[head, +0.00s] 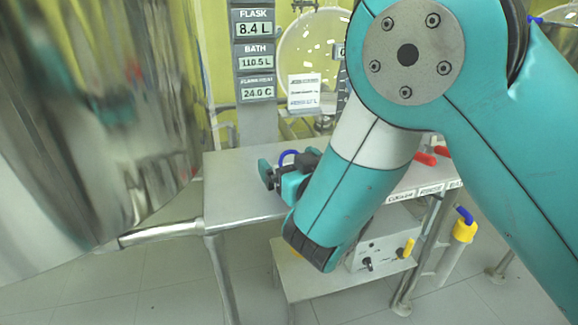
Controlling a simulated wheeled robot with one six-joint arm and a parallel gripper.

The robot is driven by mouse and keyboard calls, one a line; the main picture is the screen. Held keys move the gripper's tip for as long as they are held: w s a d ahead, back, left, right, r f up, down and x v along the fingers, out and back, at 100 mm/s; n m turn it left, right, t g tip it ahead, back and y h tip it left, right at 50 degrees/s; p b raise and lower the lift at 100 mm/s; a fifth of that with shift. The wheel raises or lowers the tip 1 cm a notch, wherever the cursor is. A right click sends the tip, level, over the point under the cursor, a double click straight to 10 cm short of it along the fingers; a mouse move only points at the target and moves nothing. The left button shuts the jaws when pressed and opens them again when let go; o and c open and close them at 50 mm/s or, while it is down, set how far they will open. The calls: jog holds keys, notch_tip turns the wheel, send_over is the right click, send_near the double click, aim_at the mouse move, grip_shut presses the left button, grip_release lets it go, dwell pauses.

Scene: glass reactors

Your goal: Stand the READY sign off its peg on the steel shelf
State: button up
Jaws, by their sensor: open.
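My arm reaches down from the upper right across the middle of the head view. My gripper (270,174) is partly hidden behind my own forearm and wrist, over the steel table top. It is open, and I see nothing held in it. A white sign or card (303,91) with small print stands upright behind the table, right of the display column. I cannot read whether it says READY, and no peg is clear. The steel table top (228,190) has a lower steel shelf (325,283) under it; I cannot tell which is the task's shelf.
A large shiny metal vessel (95,110) fills the left side. The display column (255,65) stands behind the table. Red handles (425,159) lie at the table's right. A control box (370,258) with a yellow handle sits below. The table's left part is bare.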

jog(key=c, duration=1)
jog(key=shift+c, duration=0.2)
jog(key=shift+r, duration=0.1)
